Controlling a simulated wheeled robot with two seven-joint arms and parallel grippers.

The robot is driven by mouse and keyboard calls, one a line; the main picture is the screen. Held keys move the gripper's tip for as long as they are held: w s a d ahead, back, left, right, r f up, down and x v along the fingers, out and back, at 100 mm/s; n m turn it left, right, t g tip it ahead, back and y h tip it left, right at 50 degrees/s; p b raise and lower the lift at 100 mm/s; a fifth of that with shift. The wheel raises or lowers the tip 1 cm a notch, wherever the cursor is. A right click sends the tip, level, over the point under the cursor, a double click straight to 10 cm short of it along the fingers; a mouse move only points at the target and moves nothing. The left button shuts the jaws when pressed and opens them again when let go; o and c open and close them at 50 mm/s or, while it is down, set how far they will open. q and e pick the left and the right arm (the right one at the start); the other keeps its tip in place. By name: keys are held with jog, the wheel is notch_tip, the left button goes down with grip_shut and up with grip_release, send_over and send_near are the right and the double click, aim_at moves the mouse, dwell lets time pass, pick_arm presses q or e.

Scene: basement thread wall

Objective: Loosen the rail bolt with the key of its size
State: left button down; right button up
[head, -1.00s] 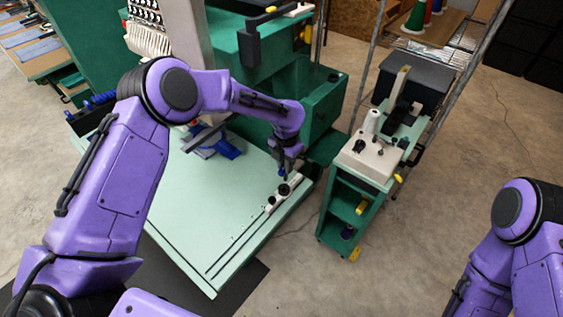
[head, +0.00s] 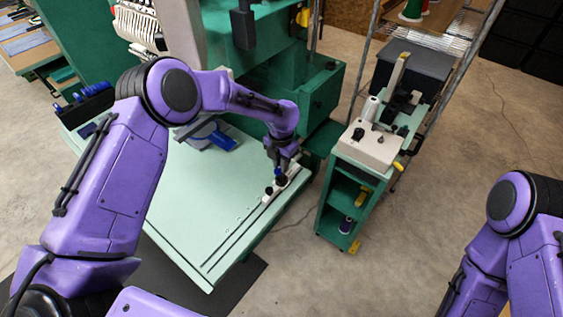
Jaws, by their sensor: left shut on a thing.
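My left gripper (head: 282,161) hangs over the right edge of the pale green table (head: 190,205). It is shut on a small blue-handled key (head: 279,172), mostly hidden by the fingers. The key is just above or touching the black bolt on the short white rail block (head: 291,184); I cannot tell whether its tip is seated. A second black knob (head: 268,191) sits on the same block, nearer to me. Other blue-handled keys stand in a dark rack (head: 85,103) at the table's far left. My right arm shows at the lower right, with its gripper out of the picture.
A blue and grey clamp-like thing (head: 212,137) lies on the table behind my left forearm. The green machine body (head: 315,92) rises just beyond the gripper. A green cart (head: 337,190) with a white device (head: 370,147) stands to the right.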

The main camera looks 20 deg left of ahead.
pick_arm(q)
jog(key=shift+f+b, duration=0.35)
jog(key=shift+f, duration=0.2)
jog(key=shift+r+n+p, duration=0.25)
jog(key=shift+n+p, duration=0.25)
jog(key=shift+n, duration=0.6)
jog(key=n+p, duration=0.1)
jog(key=n, duration=0.5)
jog(key=shift+w+n, duration=0.1)
jog(key=shift+n, duration=0.3)
jog(key=n+p, duration=0.1)
jog(key=n, duration=0.3)
jog(key=shift+n, duration=0.4)
jog(key=n+p, duration=0.1)
jog(key=n, duration=0.3)
jog(key=shift+w+r, duration=0.1)
jog(key=c, duration=1.4)
grip_release()
jog(key=shift+n, duration=0.9)
jog(key=o, duration=0.5)
jog(key=shift+c, duration=0.2)
jog(key=shift+f, duration=0.2)
